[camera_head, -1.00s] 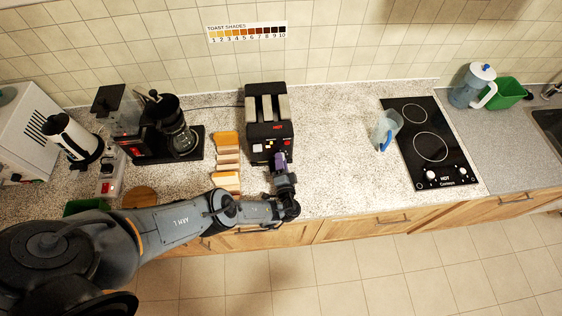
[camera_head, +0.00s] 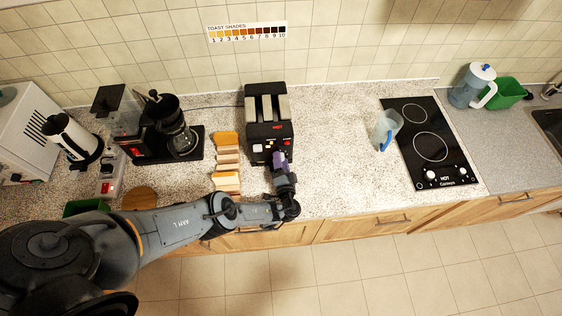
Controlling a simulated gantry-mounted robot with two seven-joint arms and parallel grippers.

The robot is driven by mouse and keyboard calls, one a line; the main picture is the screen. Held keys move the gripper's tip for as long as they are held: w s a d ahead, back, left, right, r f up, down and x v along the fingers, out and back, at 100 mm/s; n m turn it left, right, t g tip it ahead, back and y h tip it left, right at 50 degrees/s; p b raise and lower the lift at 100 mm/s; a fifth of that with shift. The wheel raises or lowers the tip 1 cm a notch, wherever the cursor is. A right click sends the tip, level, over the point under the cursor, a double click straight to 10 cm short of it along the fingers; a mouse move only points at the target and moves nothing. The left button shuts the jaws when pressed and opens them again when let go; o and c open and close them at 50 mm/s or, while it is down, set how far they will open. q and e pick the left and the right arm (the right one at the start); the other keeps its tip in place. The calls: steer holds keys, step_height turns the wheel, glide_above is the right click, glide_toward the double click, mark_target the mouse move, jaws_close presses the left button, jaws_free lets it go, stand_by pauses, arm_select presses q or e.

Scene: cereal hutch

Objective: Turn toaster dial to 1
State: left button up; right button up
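The black toaster (camera_head: 268,128) with two pale slots on top stands at the back of the counter, its front towards me. Its front has small white, orange and red controls; the dial itself is hidden or too small to make out. My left gripper (camera_head: 279,160) is at the lower middle of the toaster's front, at or very near the controls. Its fingers are too small and covered to show whether they are open or shut. A toast shades chart (camera_head: 247,33) numbered 1 to 10 is on the wall. My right gripper is not in view.
Bread slices (camera_head: 227,160) lie in a row just left of the toaster. A coffee maker (camera_head: 172,130) stands further left. Counter between toaster and jug is clear.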

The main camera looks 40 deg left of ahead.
arm_select(q)
steer(key=p+v, duration=0.2)
steer(key=v, duration=0.7)
steer(key=shift+d, duration=0.1)
steer(key=shift+v, duration=0.85)
